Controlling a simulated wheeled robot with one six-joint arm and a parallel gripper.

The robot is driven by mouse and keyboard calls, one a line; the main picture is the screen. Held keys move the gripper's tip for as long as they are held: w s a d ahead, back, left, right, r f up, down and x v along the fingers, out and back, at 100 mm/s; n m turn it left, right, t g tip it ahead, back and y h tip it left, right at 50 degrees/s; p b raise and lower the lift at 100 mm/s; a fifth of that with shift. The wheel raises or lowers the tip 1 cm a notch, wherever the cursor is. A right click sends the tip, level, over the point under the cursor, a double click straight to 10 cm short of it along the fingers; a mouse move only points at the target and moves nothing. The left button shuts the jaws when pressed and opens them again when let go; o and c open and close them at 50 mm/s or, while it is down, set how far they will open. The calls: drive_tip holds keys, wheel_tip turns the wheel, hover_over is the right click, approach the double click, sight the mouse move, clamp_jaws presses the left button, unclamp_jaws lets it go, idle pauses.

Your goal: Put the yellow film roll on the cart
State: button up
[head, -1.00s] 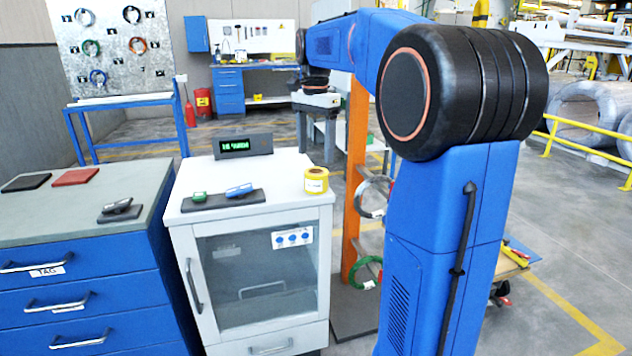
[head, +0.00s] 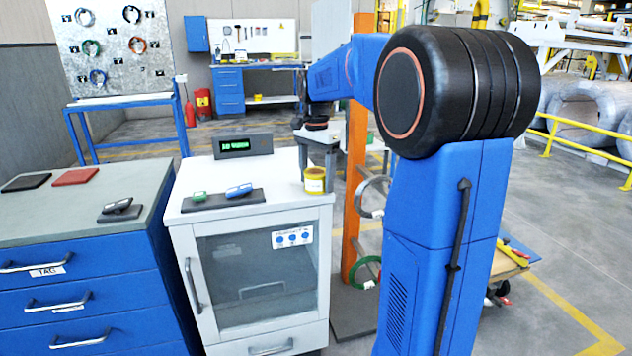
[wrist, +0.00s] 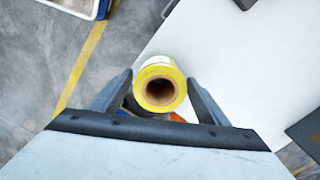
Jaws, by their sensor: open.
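The yellow film roll (head: 315,182) stands upright on the right edge of the white cabinet (head: 285,171). In the wrist view the roll (wrist: 160,88) shows end-on, with a yellow rim and brown hollow core. My gripper (wrist: 160,78) is open, with one finger on either side of the roll; I cannot tell whether they touch it. A cart with a wooden top (head: 507,266) is at the right, partly hidden by my arm.
A digital display (head: 242,146) and a dark tray (head: 223,200) with green and blue items share the cabinet top. An orange post (head: 353,232) with wire coils stands right of the cabinet. A blue drawer unit (head: 80,280) is at the left.

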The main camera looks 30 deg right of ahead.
drive_tip(key=c, duration=1.3)
drive_tip(key=shift+r, duration=0.1)
